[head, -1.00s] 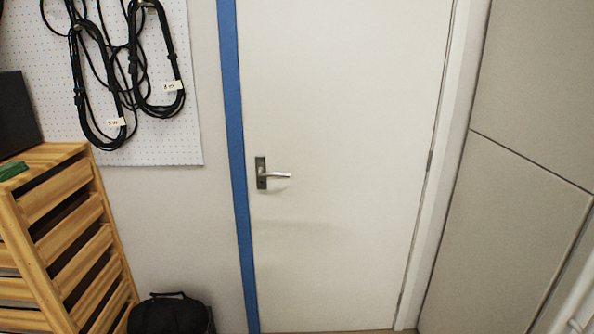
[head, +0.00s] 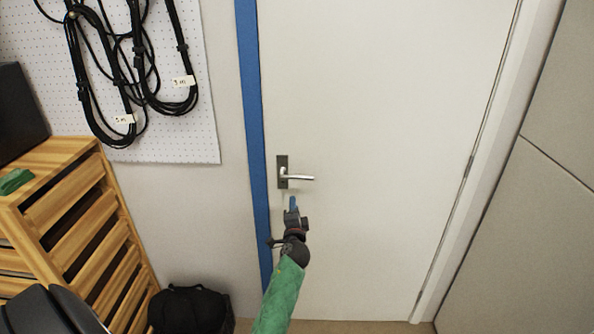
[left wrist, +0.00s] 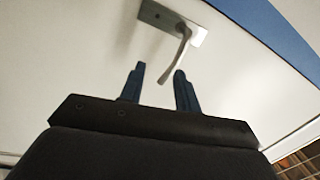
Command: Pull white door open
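The white door (head: 390,120) is shut in its frame, with a blue strip (head: 252,120) along its left edge. Its silver lever handle (head: 297,177) sits on a dark plate near that edge and points right. My left gripper (head: 293,203) is just below the handle in the head view. In the left wrist view its two blue fingers (left wrist: 158,88) are apart with nothing between them. The handle (left wrist: 178,62) lies just beyond the fingertips, its end near the right finger. Whether they touch is hard to tell. My right gripper is not in view.
A slatted wooden crate unit (head: 85,215) stands at the left, with a black bag (head: 188,309) on the floor beside it. Black cables (head: 125,75) hang on a white pegboard. Grey panels (head: 530,220) form the wall at the right.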

